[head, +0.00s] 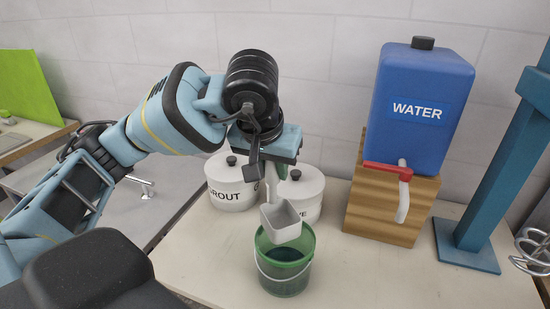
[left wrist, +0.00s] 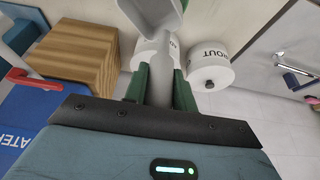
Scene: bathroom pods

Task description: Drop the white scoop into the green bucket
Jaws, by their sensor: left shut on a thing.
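The white scoop (head: 282,222) hangs from my left gripper (head: 281,170), its square cup low and partly in front of the green bucket's far rim. The green bucket (head: 285,275) is translucent, has a thin wire handle and stands on the table. The scoop's cup is over the bucket's opening; I cannot tell if it dips below the rim. In the left wrist view, the green fingers of my left gripper (left wrist: 161,85) are shut on the handle of the scoop (left wrist: 151,18). The bucket is not clearly seen there. My right gripper is not in view.
White lidded pots, one marked GROUT (head: 231,185), stand behind the bucket. A blue water container (head: 418,105) with a red tap sits on a wooden block (head: 388,205) at right. A blue post (head: 500,160) and a metal whisk (head: 532,250) are farther right. The table (head: 400,275) is clear in front.

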